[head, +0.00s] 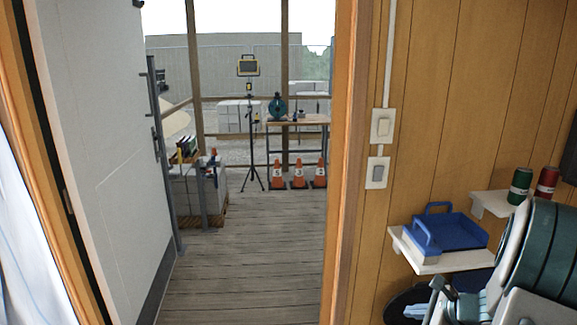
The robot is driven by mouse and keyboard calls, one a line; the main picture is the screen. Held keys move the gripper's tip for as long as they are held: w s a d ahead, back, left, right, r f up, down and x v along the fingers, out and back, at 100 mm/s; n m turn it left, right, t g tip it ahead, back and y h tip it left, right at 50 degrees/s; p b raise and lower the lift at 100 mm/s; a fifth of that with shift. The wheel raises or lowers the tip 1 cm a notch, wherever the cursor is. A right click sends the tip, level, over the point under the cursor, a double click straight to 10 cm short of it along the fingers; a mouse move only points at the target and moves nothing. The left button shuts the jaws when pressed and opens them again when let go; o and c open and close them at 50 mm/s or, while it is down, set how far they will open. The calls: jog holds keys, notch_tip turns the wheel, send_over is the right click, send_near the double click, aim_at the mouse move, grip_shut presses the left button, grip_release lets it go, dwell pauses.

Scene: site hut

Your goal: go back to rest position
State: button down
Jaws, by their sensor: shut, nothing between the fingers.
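My arm (520,262), with white and dark green links, is folded in the bottom right corner of the head view. My gripper (432,300) shows as grey parts at the lower edge, left of the arm links, partly cut off by the frame. It is shut and holds nothing. It is in front of and below the lower wall shelf (436,266), and I cannot tell the gap between them.
A blue caddy (460,232) sits on the lower shelf. A green can (520,186) and a red can (546,182) stand on the upper shelf. The white door (100,150) is open. Beyond it, the plank floor (250,245) is clear up to orange cones (298,175).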

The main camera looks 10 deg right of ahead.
jog(key=s+a+r+n+g+h+p, duration=0.1)
jog(key=s+a+r+n+g, duration=0.3)
jog(key=a+n, duration=0.55)
jog(key=s+a+r+n+g, duration=0.2)
jog(key=s+a+r+n, duration=0.4)
jog(key=a, duration=0.6)
jog(key=s+a+r+n+h, duration=0.1)
jog(key=s+r+n+h, duration=0.1)
jog(key=s+n, duration=0.5)
jog(key=shift+a+r+n+h+p, duration=0.15)
jog(key=shift+a+n+h+p, duration=0.2)
jog(key=shift+n+h, duration=0.7)
